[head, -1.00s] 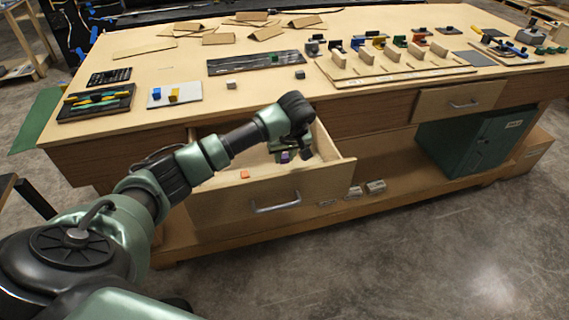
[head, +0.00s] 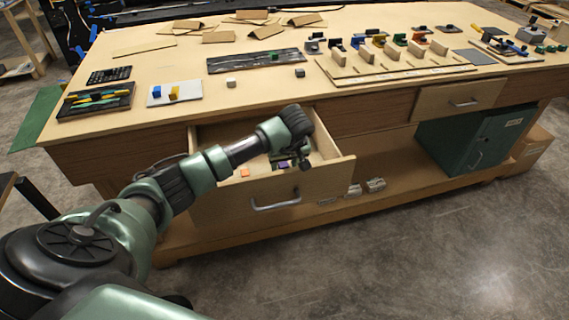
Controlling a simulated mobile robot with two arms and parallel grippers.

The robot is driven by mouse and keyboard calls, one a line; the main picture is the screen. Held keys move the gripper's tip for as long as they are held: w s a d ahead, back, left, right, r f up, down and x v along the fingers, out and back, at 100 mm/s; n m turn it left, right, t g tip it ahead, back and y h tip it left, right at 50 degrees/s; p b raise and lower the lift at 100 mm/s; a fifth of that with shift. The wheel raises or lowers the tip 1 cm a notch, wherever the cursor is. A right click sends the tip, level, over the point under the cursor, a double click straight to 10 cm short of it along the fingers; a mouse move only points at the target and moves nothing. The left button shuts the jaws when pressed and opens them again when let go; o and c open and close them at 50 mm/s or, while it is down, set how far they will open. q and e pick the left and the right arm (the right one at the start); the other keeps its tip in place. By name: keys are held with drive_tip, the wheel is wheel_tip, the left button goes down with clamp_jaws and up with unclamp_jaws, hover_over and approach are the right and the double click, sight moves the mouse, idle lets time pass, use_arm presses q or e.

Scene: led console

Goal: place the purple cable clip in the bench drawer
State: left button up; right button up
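The bench drawer (head: 225,206) is pulled open at the front of the workbench. The small purple cable clip (head: 283,165) shows inside the drawer, low and just left of my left gripper (head: 303,163). It looks apart from the fingers and resting on the drawer floor, though it is small and partly covered. My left gripper points down over the right part of the drawer; its fingers are too small and dark to tell open from shut. My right gripper is not in view.
An orange piece (head: 244,173) lies in the drawer's left part. The bench top (head: 330,100) holds a dark tool tray (head: 97,101), a pale pad with blue and yellow pieces (head: 174,94), and a wooden rack (head: 395,66). A green cabinet (head: 470,140) stands below right.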

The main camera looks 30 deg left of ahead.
use_arm(q)
drive_tip(key=shift+d+r, duration=0.1)
drive_tip(key=shift+r, duration=0.35)
drive_tip(key=v, duration=1.1)
drive_tip(key=shift+r+b, duration=0.15)
drive_tip(key=shift+b, duration=0.25)
drive_tip(key=shift+s, duration=0.1)
